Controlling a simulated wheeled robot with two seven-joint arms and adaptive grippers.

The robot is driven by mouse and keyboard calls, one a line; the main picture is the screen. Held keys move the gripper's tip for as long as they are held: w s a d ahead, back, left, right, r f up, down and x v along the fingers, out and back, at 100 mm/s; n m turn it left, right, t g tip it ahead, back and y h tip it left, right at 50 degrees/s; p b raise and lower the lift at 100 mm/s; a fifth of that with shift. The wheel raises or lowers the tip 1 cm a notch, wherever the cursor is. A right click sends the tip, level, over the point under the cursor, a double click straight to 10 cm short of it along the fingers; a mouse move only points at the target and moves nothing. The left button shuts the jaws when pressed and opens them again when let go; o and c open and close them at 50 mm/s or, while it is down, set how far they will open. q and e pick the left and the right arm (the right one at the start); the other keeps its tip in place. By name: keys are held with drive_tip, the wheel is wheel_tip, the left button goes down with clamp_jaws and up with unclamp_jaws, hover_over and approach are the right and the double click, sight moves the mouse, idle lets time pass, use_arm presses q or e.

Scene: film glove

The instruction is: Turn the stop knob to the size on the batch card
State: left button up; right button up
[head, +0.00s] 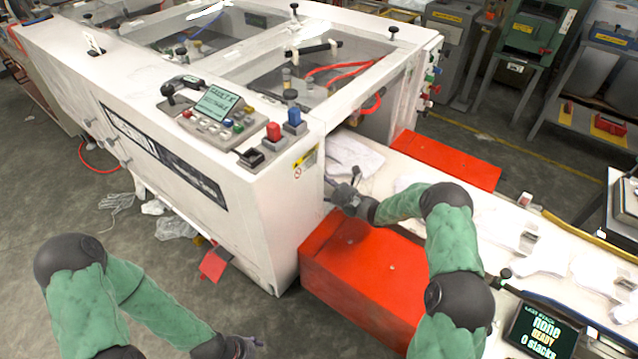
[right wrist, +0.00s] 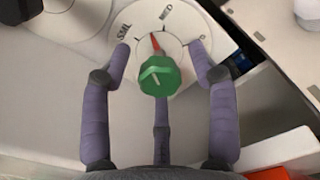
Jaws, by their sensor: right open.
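A red pointer shows between SML and MED. My right gripper (right wrist: 160,52) is open, with fingers either side of the knob and apart from it. I cannot make out a batch card.
The white machine (head: 235,190) has a control panel (head: 222,118) with a fault message. Red boxes (head: 360,275) flank the pale conveyor (head: 480,210), where white gloves lie. A display (head: 541,335) reads none, READY, 0 stacks.

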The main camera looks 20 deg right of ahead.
drive_tip(key=c, duration=1.2)
drive_tip(key=shift+o, duration=0.2)
drive_tip(key=n+b, duration=0.1)
drive_tip(key=n, duration=0.3)
drive_tip(key=shift+b, duration=0.4)
drive_tip(key=shift+n+b, duration=0.55)
drive_tip(key=shift+n, duration=0.75)
